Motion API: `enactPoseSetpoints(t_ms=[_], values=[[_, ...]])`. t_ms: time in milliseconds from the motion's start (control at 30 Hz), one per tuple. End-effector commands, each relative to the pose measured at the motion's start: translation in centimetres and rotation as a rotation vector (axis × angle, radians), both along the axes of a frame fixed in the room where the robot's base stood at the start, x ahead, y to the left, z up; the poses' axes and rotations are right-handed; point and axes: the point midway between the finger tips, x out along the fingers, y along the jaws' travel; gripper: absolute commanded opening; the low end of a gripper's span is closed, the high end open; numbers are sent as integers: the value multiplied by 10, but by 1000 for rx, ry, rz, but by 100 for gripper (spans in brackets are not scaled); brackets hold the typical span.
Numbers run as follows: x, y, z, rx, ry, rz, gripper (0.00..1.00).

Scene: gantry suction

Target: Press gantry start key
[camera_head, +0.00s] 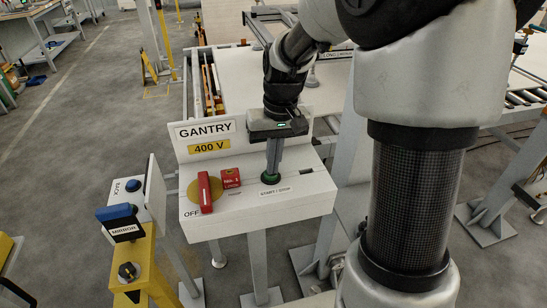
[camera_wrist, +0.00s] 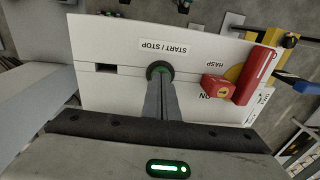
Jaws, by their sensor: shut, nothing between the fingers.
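The gantry control box (camera_head: 310,197) is white, with a "GANTRY 400 V" back plate. Its round key (camera_head: 270,181), green with a dark rim, sits above the "START / STOP" label. In the wrist view the key (camera_wrist: 154,67) is partly hidden behind my fingertips. My gripper (camera_head: 271,172) points down, shut and empty, with its tips right at the key. In the wrist view my gripper (camera_wrist: 160,84) also overlaps the key. I cannot tell whether the tips touch it or whether the key is pushed in.
On the box's left stand a red rotary handle (camera_head: 205,192) on a yellow disc and a red hasp block (camera_head: 230,177). A yellow post with a blue-topped "MIRROR" switch (camera_head: 120,217) stands left of the box. The gantry table (camera_head: 235,75) lies behind.

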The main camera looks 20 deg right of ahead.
Motion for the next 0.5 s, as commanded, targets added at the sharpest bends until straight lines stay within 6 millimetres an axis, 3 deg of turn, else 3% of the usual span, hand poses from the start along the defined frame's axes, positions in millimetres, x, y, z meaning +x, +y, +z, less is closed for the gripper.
enactPoseSetpoints(t_ms=[200,400,500], values=[[0,0,-2,0,0,0,0],[0,1,-24,0,1,0,0],[-1,1,-24,0,4,0,0]])
